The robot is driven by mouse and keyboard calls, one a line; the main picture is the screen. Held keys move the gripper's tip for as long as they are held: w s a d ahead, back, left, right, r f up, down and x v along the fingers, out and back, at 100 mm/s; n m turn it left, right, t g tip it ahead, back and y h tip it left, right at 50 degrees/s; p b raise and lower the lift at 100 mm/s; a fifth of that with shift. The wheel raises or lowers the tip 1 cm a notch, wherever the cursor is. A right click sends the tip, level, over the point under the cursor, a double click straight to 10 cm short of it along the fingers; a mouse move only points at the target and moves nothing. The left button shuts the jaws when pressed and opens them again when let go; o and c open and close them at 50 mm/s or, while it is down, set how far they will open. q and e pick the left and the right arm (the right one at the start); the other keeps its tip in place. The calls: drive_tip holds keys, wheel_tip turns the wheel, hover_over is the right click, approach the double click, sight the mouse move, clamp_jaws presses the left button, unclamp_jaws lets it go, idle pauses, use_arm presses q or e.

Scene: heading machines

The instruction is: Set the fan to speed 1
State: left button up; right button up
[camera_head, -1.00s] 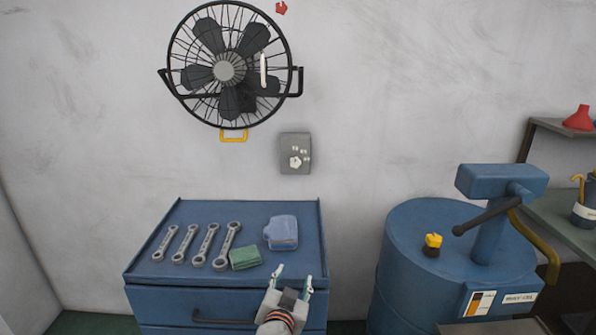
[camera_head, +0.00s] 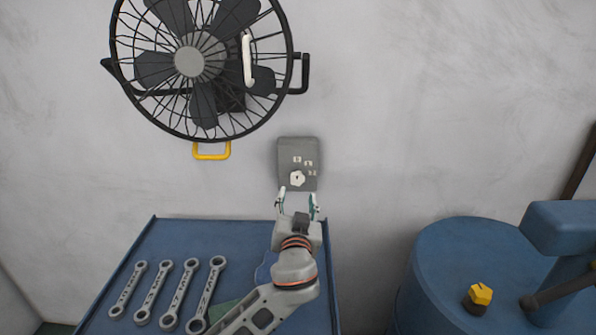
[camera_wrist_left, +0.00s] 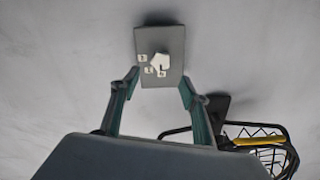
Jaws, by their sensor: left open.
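The fan (camera_head: 188,62) is a black wire-caged wall fan at the upper left of the head view; part of its cage shows at the lower right of the left wrist view (camera_wrist_left: 270,150). Its grey control box (camera_head: 298,150) is on the wall to the right, with a white knob (camera_head: 297,179) and small number marks. In the left wrist view, the knob (camera_wrist_left: 159,61) lies ahead, between and beyond the fingertips. My left gripper (camera_head: 298,203) is open and empty just below the box in the head view, apart from the knob. My right gripper is not in view.
A blue cabinet (camera_head: 190,235) below holds several wrenches (camera_head: 170,292), a green block (camera_head: 222,309) and a blue item (camera_head: 265,270) partly hidden by my arm. The wall around the box is clear.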

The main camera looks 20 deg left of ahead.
sight(298, 179)
use_arm(q)
drive_tip(key=p+x, duration=0.1)
drive_tip(key=x, duration=0.5)
drive_tip(key=shift+w+r, duration=0.1)
drive_tip(key=shift+w, duration=0.2)
drive_tip(key=shift+x, duration=0.85)
drive_tip(key=shift+a, duration=0.1)
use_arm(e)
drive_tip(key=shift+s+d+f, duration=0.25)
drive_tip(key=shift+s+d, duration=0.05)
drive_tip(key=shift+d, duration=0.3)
use_arm(q)
drive_tip(key=shift+c, duration=0.4)
drive_tip(key=c, duration=1)
